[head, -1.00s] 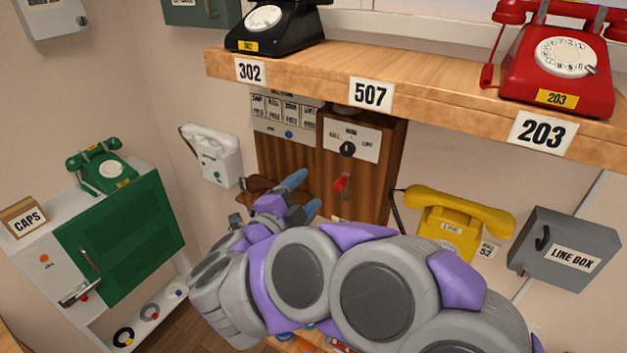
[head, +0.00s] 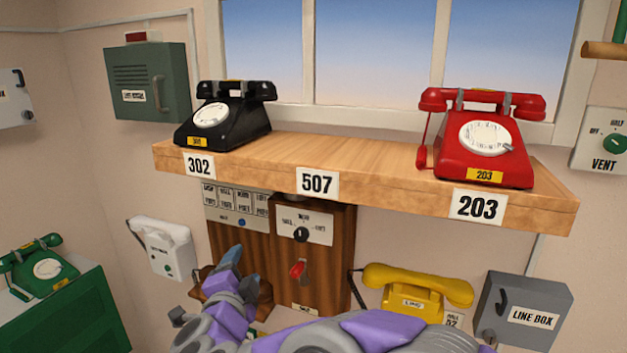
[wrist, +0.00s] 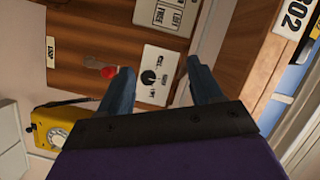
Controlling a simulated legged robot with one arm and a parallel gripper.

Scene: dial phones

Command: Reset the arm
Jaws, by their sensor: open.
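My gripper (wrist: 158,92) is open in the wrist view, its two blue-grey fingers apart with nothing between them. In the head view my gripper (head: 232,268) shows low in the picture, in front of the wooden switchboard (head: 330,255). Its fingertips point up at the board. The board carries a white plate with a black knob (head: 301,234) and a red lever (head: 297,270). In the wrist view the knob (wrist: 148,77) and red lever (wrist: 109,72) show beyond the fingers. I cannot tell the exact gap to the board.
A wooden shelf (head: 400,172) above holds a black phone (head: 225,115) and a red phone (head: 482,137). A yellow phone (head: 415,290) and a grey line box (head: 522,312) are at lower right. A white wall phone (head: 163,247) and green cabinet (head: 68,318) are left.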

